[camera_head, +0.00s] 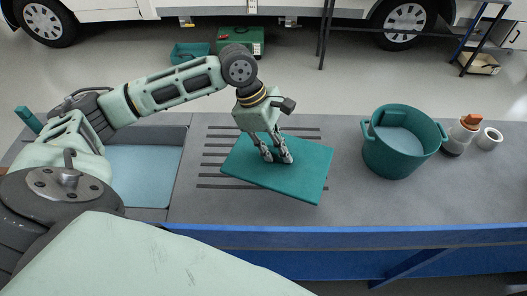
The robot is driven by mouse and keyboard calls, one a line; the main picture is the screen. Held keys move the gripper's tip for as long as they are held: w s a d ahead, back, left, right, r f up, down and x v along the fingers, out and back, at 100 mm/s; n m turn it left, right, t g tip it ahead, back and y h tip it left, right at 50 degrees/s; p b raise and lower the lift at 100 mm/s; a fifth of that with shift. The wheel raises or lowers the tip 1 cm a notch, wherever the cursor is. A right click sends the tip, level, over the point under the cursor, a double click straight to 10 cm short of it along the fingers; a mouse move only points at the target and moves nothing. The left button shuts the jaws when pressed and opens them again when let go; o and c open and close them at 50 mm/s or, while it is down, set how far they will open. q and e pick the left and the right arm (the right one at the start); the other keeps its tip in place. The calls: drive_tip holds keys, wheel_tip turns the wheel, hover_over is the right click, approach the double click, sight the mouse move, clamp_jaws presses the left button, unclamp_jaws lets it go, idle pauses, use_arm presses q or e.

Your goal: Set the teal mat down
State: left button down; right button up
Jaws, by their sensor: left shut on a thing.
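The teal mat (300,183) is a flat rectangular slab over the dark slotted strips of the grey bench top. It is turned at an angle to the bench edge, and its near right corner points toward the front. My left gripper (276,158) comes down over its middle from above and is shut on it. The mat hides part of the strips beneath it. I cannot tell whether its underside touches the bench. My right gripper is not in view.
A teal bucket (372,158) stands right of the mat, with an orange-capped bottle (459,136) and a white roll (489,138) beyond. A sink basin (142,176) is at left. The blue front edge (400,233) bounds the bench. A vehicle stands behind.

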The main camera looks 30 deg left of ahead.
use_arm(q)
drive_tip(key=shift+w+a+f+n+t, duration=0.35)
drive_tip(key=shift+w+a+n+t, duration=0.1)
drive_tip(key=shift+n, duration=0.45)
drive_tip(key=shift+w+a+f+n, duration=0.15)
drive_tip(key=shift+w+n, duration=0.1)
drive_tip(key=shift+n, duration=0.25)
drive_tip(key=shift+w+a+f+n+t+y, duration=0.1)
drive_tip(key=shift+w+a+n+t+y, duration=0.3)
drive_tip(key=shift+n, duration=0.2)
drive_tip(key=w+a+f, duration=0.2)
drive_tip(key=a, duration=0.1)
drive_tip(key=w+a+f, duration=0.2)
drive_tip(key=a, duration=0.1)
drive_tip(key=w+a+f, duration=0.2)
drive_tip(key=w, duration=0.1)
drive_tip(key=shift+w+a+f+p, duration=0.1)
drive_tip(key=shift+a+f+p, duration=0.2)
drive_tip(key=shift+a+f, duration=0.1)
drive_tip(key=shift+f, duration=0.55)
wheel_tip(320, 180, down, 3)
drive_tip(key=shift+p, duration=0.4)
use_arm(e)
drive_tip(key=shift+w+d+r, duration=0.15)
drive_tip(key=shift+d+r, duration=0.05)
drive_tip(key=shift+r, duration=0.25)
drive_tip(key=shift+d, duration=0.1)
